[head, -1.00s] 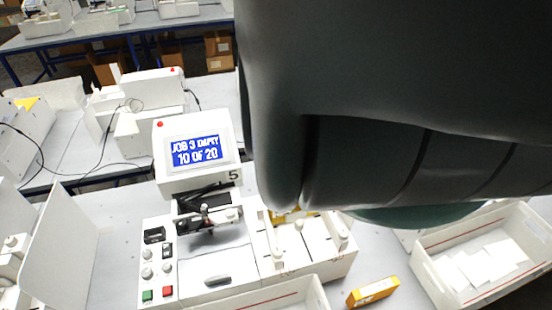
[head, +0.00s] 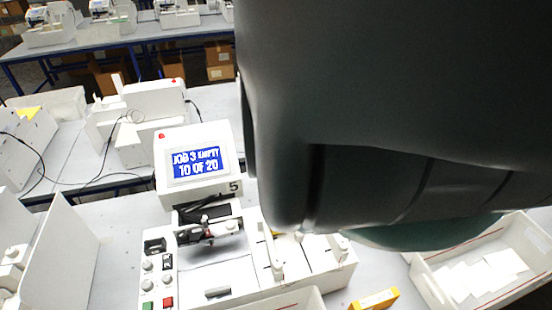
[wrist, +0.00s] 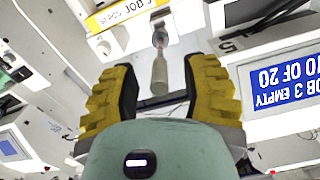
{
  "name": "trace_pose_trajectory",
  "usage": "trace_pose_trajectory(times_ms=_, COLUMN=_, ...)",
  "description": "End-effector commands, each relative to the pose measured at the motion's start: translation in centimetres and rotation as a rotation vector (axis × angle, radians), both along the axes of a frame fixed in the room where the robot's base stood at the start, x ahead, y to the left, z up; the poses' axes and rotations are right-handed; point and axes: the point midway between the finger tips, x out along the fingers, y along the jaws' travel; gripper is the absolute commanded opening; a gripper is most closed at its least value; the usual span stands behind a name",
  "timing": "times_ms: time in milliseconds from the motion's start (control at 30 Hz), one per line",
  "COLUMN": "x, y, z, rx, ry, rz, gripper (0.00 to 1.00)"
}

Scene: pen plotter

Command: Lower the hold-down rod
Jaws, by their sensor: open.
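The plotter (head: 205,272) stands on the bench; its blue screen (head: 195,163) reads "JOB 3 EMPTY 10 OF 20". A pale upright rod (head: 270,250), which appears to be the hold-down rod, stands on the plotter's right part. In the wrist view a pale rod (wrist: 159,72), apparently the same one, shows between my fingers, with visible gaps on both sides. My gripper (wrist: 160,84) is open, its yellow ribbed fingers either side of that rod. Contact with it cannot be seen. My dark arm hides my fingers in the head view.
A white tray with pale cards (head: 485,275) is at the right. A yellow box (head: 376,300) lies between it and the plotter. A yellow labelled strip (wrist: 120,14) is near the rod in the wrist view. A white panel (head: 65,250) stands left.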

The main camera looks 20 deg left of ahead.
Motion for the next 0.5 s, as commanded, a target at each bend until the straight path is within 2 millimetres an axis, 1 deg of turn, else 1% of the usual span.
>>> trace_pose_trajectory(times_ms=367, x=-0.08, y=-0.06, z=-0.25, rx=-0.002, ry=0.001, rz=0.0, gripper=0.45)
trace_pose_trajectory(times_ms=400, x=-0.08, y=-0.06, z=-0.24, rx=-0.002, ry=0.001, rz=0.0, gripper=0.48)
trace_pose_trajectory(times_ms=500, x=-0.08, y=-0.06, z=-0.24, rx=-0.002, ry=0.001, rz=0.0, gripper=0.37)
